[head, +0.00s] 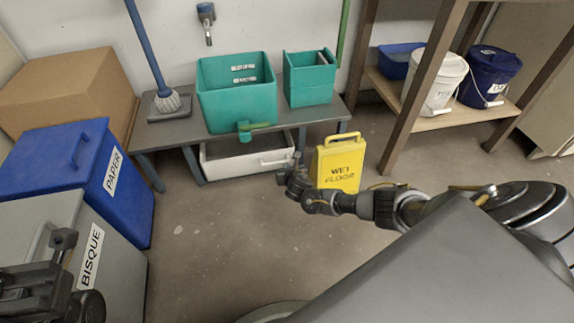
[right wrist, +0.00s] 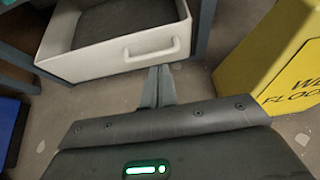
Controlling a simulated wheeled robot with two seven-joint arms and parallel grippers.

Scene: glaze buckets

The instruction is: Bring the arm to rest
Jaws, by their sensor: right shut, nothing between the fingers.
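My right arm reaches in from the right side of the head view. Its gripper (head: 296,172) is in the air in front of the low bench and beside the yellow wet-floor sign (head: 338,164). In the right wrist view the two fingers (right wrist: 159,85) lie together, shut and empty, pointing toward the white drawer-like bin (right wrist: 115,60). Part of my left arm with its gripper (head: 62,243) shows at the lower left, in front of the grey bin. Whether its fingers are open is not clear.
The bench (head: 178,133) carries a teal tub (head: 237,95), a teal caddy (head: 309,80) and a brush. Blue PAPER (head: 80,180) and grey BISQUE (head: 115,265) bins stand left. A wooden shelf (head: 440,118) with buckets stands right. The middle floor is clear.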

